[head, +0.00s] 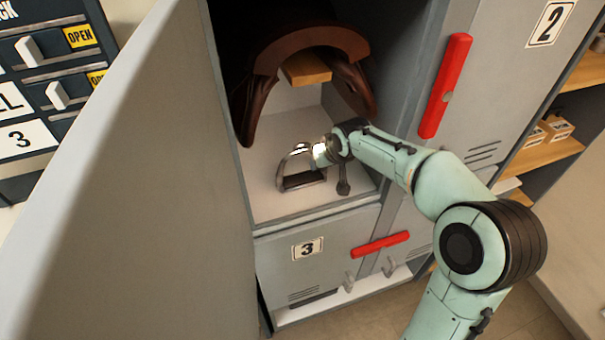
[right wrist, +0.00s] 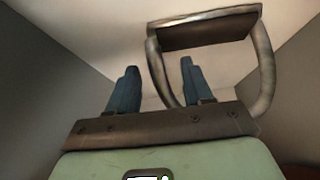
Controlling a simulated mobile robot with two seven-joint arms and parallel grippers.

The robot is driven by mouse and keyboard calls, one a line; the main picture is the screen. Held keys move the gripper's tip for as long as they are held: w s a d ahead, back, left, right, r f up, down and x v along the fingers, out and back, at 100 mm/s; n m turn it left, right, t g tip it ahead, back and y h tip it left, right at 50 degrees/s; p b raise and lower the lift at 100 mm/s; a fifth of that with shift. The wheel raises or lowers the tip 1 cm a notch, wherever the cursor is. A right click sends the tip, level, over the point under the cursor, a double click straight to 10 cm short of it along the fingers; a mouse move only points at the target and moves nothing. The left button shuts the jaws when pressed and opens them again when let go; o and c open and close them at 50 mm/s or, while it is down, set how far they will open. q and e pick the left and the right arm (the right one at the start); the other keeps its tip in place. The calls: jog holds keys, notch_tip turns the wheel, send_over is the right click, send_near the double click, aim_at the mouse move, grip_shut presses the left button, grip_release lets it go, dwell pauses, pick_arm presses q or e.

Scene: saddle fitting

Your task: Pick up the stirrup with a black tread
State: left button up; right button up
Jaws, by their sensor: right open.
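The stirrup (head: 301,181) stands on the pale floor of an open locker compartment in the head view, with its dark tread low and its metal arch above. It also shows in the right wrist view (right wrist: 208,32), with the tread at the top of the picture. My right gripper (head: 321,155) is at the stirrup's right side in the head view. In the right wrist view its two blue fingers (right wrist: 158,82) are apart, and one side bar of the stirrup shows between them. I cannot tell whether they touch it. My left gripper is not in view.
A brown saddle (head: 315,40) sits on a wooden support above the stirrup. The open locker door (head: 150,170) fills the left. A closed door with a red handle (head: 445,87) is at the right. Locker 3 (head: 305,265) is shut below.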

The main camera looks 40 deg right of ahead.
jog(key=shift+w, duration=0.1)
grip_shut()
jog(key=shift+r, duration=0.15)
